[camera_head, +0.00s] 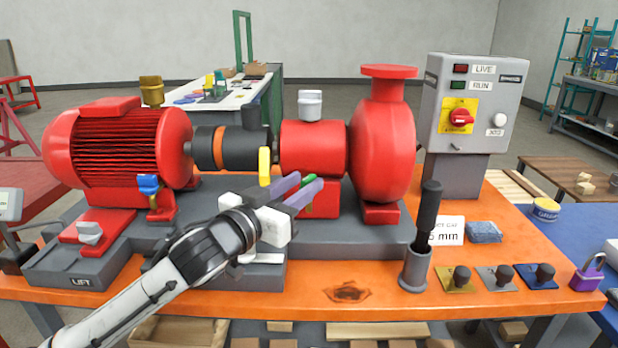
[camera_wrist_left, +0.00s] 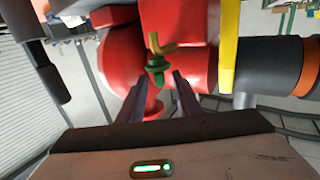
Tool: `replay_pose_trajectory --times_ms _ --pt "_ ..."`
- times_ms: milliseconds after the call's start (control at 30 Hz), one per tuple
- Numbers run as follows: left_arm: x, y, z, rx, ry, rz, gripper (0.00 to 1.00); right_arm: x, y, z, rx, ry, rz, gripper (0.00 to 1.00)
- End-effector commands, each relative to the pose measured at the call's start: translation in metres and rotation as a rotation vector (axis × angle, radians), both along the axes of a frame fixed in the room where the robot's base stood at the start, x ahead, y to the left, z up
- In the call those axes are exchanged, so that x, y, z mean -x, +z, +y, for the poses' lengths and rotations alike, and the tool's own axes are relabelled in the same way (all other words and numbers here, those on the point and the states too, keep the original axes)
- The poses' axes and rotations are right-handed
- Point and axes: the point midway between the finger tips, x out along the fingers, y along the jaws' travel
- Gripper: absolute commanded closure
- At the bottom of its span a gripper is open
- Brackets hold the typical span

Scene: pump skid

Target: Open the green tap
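The green tap (camera_wrist_left: 156,66) shows in the left wrist view on the front of the red pump, with a brass-coloured part just beyond it. In the head view only a bit of green (camera_head: 308,211) shows, mostly hidden behind my left gripper's fingers. My left gripper (camera_head: 308,180) has its two purple-grey fingers apart, with nothing held between them. In the left wrist view the green tap is just ahead of the gap between the fingertips; I cannot tell whether they touch it. My right gripper is not in view.
A yellow upright bar (camera_head: 264,166) stands close beside the left fingers. The red motor (camera_head: 120,150) is to the left, the pump casing (camera_head: 384,150) to the right. A dark handle (camera_head: 428,208) stands in a grey cup (camera_head: 414,270). A control box (camera_head: 470,105) is behind.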

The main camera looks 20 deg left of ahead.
Motion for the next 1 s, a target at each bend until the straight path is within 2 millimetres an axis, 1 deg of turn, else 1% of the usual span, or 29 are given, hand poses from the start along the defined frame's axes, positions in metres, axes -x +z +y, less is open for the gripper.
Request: replay_pose_trajectory --times_ms 33,100,200,333,533,567,600,733,1000 --pt "-0.008 0.001 -0.003 0.0 0.0 -0.001 0.69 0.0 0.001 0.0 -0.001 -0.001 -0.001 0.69" --pt "-0.016 0.001 -0.005 0.001 0.0 -0.002 0.69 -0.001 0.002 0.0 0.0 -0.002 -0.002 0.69" --pt "-0.024 0.001 -0.007 0.0 -0.001 -0.001 0.69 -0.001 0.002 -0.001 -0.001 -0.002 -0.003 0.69" --pt "-0.028 0.0 -0.008 -0.001 0.0 0.0 0.69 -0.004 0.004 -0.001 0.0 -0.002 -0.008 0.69" --pt "-0.028 0.0 -0.008 0.0 0.0 0.0 0.69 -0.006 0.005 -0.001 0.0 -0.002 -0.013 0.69" --pt "-0.028 0.0 -0.008 0.0 0.0 0.0 0.7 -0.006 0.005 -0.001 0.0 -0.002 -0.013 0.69" --pt "-0.028 0.0 -0.008 0.0 0.0 0.0 0.77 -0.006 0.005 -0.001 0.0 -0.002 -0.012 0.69" --pt "-0.028 0.0 -0.008 0.0 0.0 0.0 0.99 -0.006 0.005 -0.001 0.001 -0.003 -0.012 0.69" --pt "-0.027 0.0 -0.009 0.001 0.012 -0.001 1.0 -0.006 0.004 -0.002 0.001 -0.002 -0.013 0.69"
